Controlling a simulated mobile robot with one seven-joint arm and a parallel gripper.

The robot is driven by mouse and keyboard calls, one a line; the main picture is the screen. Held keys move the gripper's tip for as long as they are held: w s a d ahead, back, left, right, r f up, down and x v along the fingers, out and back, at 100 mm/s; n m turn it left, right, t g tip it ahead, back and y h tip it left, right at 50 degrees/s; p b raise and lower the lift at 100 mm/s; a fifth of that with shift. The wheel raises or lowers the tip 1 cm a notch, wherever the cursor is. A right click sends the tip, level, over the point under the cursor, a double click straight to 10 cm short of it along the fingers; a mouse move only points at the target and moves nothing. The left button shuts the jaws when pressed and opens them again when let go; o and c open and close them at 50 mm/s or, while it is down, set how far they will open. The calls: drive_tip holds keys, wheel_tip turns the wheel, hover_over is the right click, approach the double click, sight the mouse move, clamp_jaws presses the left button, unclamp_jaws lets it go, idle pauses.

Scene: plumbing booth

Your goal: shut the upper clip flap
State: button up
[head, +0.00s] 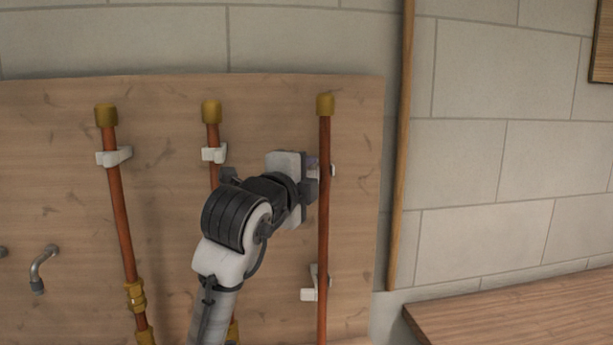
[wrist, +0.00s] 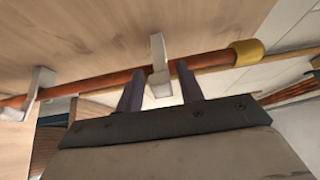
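The right copper pipe (head: 324,220) stands upright on the wooden board and has a brass cap (head: 325,105). The upper clip (head: 332,171) on this pipe is mostly hidden behind my gripper and the pipe in the head view. In the wrist view the white upper clip (wrist: 158,62) is at the pipe (wrist: 100,87), in the gap between my fingers. My gripper (wrist: 157,75) is open, with one finger on each side of the clip. I cannot tell whether the fingers touch it, or how far its flap stands open.
A lower clip (head: 309,293) is on the same pipe; it also shows in the wrist view (wrist: 40,88). Two more capped pipes, the left (head: 120,210) and the middle (head: 213,170), stand to the left. A wooden worktop (head: 510,310) is at the lower right.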

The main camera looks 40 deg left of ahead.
clamp_jaws()
